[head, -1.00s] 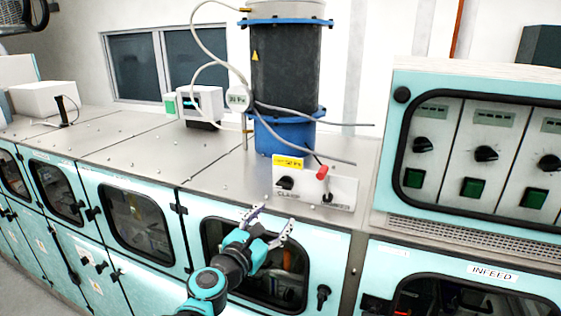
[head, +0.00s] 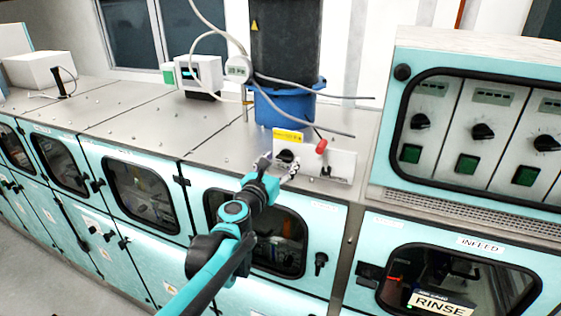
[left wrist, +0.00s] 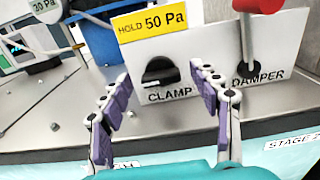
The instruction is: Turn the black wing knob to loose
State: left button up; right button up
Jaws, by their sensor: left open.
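The black wing knob (left wrist: 160,72) sits on a white panel (left wrist: 200,50), above the label CLAMP, in the left wrist view. In the head view the knob (head: 284,157) shows partly, just beyond my left gripper. My left gripper (left wrist: 163,95) is open and empty. Its two purple-padded fingers stand to the left and right of the knob, with a gap on both sides. I cannot tell from the views how far the fingertips are from the panel. In the head view the left gripper (head: 278,166) reaches up to the panel. My right gripper is not in view.
A red-handled DAMPER lever (left wrist: 258,40) stands right of the knob, close to the right finger. A yellow HOLD 50 Pa label (left wrist: 152,22) is above the knob. A blue-based column (head: 285,105) and hoses stand behind the panel. The steel top at left is mostly clear.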

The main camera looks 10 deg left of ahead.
pick_arm(q)
jog(key=c, duration=1.2)
jog(key=shift+o, duration=0.2)
